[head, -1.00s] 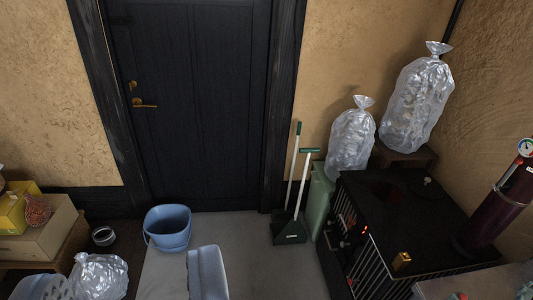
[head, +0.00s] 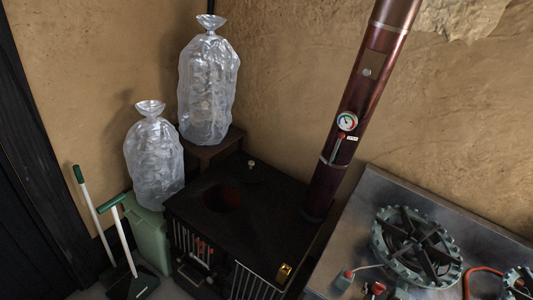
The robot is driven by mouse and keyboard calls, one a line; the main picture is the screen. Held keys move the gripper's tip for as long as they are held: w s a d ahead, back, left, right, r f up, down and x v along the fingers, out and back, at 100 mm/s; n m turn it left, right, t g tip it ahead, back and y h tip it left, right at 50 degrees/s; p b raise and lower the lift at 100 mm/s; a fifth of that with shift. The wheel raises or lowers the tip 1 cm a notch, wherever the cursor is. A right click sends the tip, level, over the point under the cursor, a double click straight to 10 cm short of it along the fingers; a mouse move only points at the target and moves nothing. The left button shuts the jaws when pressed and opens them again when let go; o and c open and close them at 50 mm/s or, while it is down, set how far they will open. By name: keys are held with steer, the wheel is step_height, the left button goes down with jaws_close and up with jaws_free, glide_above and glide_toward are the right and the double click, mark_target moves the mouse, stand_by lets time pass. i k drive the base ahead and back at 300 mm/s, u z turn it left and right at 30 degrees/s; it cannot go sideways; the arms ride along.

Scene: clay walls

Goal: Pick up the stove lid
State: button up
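The stove lid (head: 250,174) is a dark round disc with a small pale knob. It lies flat on the back part of the black stove top (head: 265,205), beside the flue pipe. A round opening (head: 222,198) with a dull red inside is to its front left, apart from the lid. My gripper is not in view.
A dark red flue pipe (head: 345,120) with a gauge rises right of the lid. Clear filled bags (head: 208,90) stand behind left. A green container (head: 150,235), dustpan and broom are left. A metal counter (head: 365,225) with a burner (head: 415,245) is right.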

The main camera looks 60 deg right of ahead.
mark_target(247, 169)
steer(key=z, duration=0.8)
steer(key=i, duration=1.3)
steer(key=z, duration=0.85)
